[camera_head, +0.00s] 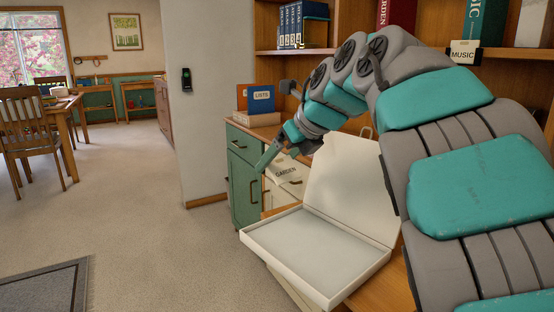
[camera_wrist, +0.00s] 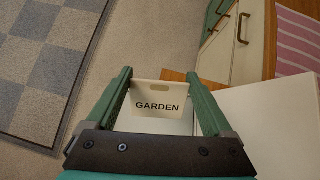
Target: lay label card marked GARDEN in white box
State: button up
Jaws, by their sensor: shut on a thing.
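The GARDEN label card (camera_wrist: 158,102) is cream with black letters and a slot near its top edge; in the wrist view it sits between the two fingers. My gripper (camera_wrist: 160,90) is shut on the card. In the head view the gripper (camera_head: 267,165) holds the card (camera_head: 285,170) above and behind the white box's far left part. The white box (camera_head: 350,285) is open, its lid (camera_head: 352,185) raised at the back, its tray empty as far as I see. In the wrist view, part of a white surface shows behind and below the card.
A green cabinet (camera_head: 243,170) stands left of the box, with a blue LISTS binder (camera_head: 261,100) on top. Shelves with books and a MUSIC label (camera_head: 463,53) are behind my arm. Open carpet (camera_head: 150,230) lies at left.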

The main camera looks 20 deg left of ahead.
jog(key=d+f+b, duration=0.1)
jog(key=f+b, duration=0.1)
jog(key=s+d+f+b, duration=0.1)
jog(key=f+b, duration=0.1)
jog(key=f, duration=0.1)
jog(key=d+f+b, duration=0.1)
jog(key=f+b, duration=0.1)
jog(key=b, duration=0.1)
jog(key=shift+s+f, duration=0.2)
jog(key=shift+s, duration=0.1)
jog(key=shift+s+d+f+b, duration=0.1)
jog(key=shift+d+f+b, duration=0.05)
jog(key=shift+f+b, duration=0.8)
jog(key=shift+s+d+f+b, duration=0.1)
jog(key=shift+d+f+b, duration=0.05)
jog(key=shift+f+b, duration=0.7)
jog(key=o, duration=1.4)
jog(key=shift+o, duration=0.2)
jog(key=v, duration=0.7)
jog(key=shift+s+d+r+p, duration=0.2)
jog(key=shift+d+r+p, duration=0.05)
jog(key=shift+r+p, duration=0.1)
